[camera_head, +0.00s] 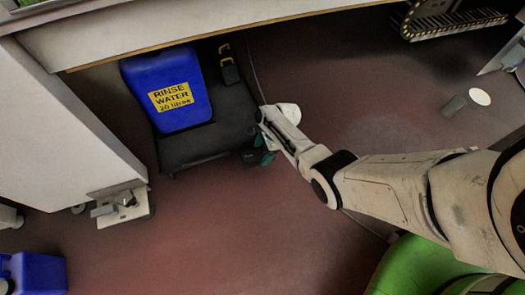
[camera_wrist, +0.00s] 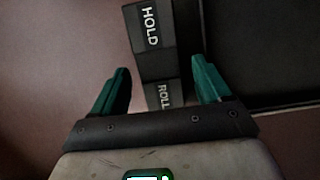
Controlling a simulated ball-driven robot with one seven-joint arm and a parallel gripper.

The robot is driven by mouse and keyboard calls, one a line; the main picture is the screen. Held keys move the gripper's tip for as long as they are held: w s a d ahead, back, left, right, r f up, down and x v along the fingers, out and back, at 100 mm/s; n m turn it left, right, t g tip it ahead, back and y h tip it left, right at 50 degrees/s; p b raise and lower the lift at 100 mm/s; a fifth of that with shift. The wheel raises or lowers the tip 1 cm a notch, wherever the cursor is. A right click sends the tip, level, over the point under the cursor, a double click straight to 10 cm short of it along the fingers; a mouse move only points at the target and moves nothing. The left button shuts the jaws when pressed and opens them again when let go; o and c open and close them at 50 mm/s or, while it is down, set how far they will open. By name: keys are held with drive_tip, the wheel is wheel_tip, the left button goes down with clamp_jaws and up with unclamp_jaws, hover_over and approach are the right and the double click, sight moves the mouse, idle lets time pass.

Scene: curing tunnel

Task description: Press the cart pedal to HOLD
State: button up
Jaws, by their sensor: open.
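The cart pedal (camera_wrist: 155,62) is a dark rocker in the wrist view, with a grey HOLD plate (camera_wrist: 148,25) at its far end and a grey ROLL plate (camera_wrist: 163,93) at its near end. My gripper (camera_wrist: 160,64) is open and empty. Its two teal fingers appear on either side of the pedal, and its palm covers the ground below the ROLL plate. I cannot tell whether it touches the pedal. In the head view my gripper (camera_head: 262,150) is at the right front corner of the dark cart (camera_head: 190,148).
A blue rinse water container (camera_head: 165,75) stands on the cart. A white cabinet (camera_head: 65,130) is to the left, and a bench edge (camera_head: 250,42) runs across the top. A blue box (camera_head: 35,273) is at lower left. The reddish floor in front of the cart is clear.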

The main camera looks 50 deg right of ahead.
sight(259, 154)
drive_tip(key=c, duration=1)
drive_tip(key=shift+w+a+r+g+h+p, duration=0.15)
drive_tip(key=shift+a+r+g+h+p, duration=0.25)
drive_tip(key=shift+p, duration=0.5)
drive_tip(key=shift+c, duration=0.2)
drive_tip(key=shift+w+a+f+g+h, duration=0.1)
drive_tip(key=shift+g+h, duration=0.3)
drive_tip(key=shift+h, duration=0.3)
drive_tip(key=shift+w+a+f+g+h, duration=0.1)
drive_tip(key=shift+g+h, duration=0.3)
drive_tip(key=shift+h, duration=0.3)
drive_tip(key=o, duration=1)
drive_tip(key=shift+o, duration=0.2)
wheel_tip(259, 154, up, 11)
drive_tip(key=p, duration=0.8)
drive_tip(key=shift+f, duration=0.1)
